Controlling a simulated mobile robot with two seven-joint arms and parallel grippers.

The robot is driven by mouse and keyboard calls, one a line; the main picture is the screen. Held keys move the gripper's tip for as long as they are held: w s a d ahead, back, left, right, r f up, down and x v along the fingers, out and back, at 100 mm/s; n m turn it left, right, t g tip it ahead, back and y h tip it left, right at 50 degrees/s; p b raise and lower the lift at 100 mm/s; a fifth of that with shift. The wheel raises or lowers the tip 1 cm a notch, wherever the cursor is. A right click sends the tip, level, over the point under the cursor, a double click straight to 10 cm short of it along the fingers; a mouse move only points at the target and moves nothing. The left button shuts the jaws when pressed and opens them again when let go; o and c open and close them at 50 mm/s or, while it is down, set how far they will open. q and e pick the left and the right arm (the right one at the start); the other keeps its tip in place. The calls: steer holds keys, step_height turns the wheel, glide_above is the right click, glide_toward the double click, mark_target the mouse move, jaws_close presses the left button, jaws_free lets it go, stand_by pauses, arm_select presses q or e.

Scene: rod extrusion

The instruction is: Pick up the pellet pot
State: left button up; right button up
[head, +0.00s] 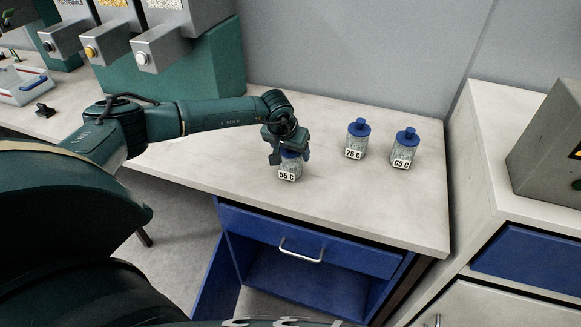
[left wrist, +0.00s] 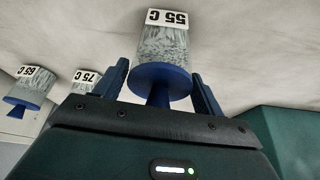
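The 55 C pellet pot (head: 289,172) stands upright on the pale worktop, a clear pot with a white label and blue lid. My left gripper (head: 290,152) is above it, pointing down and covering much of its lid in the head view. In the left wrist view, the fingers of the left gripper (left wrist: 160,72) are spread on either side of the blue lid and knob of the 55 C pot (left wrist: 163,44), with gaps showing. The 75 C pot (head: 356,139) and 65 C pot (head: 404,148) stand to the right. My right gripper is not in view.
Grey dispensers (head: 160,45) on a green housing stand at the back left. A blue drawer (head: 310,240) with a metal handle is under the worktop (head: 230,165). A grey box (head: 550,150) sits on the right-hand cabinet. The worktop's front right is clear.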

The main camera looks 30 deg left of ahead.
arm_select(q)
steer(key=shift+r, duration=0.1)
steer(key=c, duration=1.3)
